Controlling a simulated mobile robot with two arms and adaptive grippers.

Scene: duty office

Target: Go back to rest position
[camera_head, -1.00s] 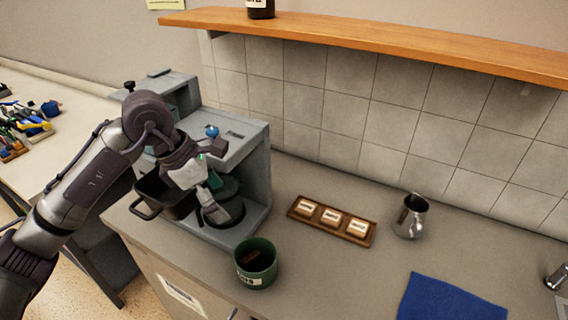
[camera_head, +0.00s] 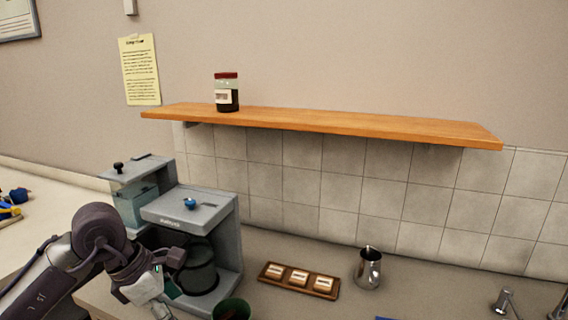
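My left arm comes in from the lower left, and its gripper (camera_head: 163,308) is low in front of the grey coffee machine (camera_head: 205,215). The fingers are small and partly cut off by the bottom edge, so I cannot tell whether they are open or shut. A dark pot (camera_head: 198,272) stands inside the machine's bay. A green mug (camera_head: 232,309) shows only its top at the bottom edge, to the right of the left gripper. My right gripper is not in view.
A wooden tray (camera_head: 262,276) with three labelled blocks and a metal pitcher (camera_head: 369,270) stand on the counter. A wooden shelf (camera_head: 330,122) holds a dark jar with a red lid (camera_head: 227,93). A tap (camera_head: 505,302) is at the lower right.

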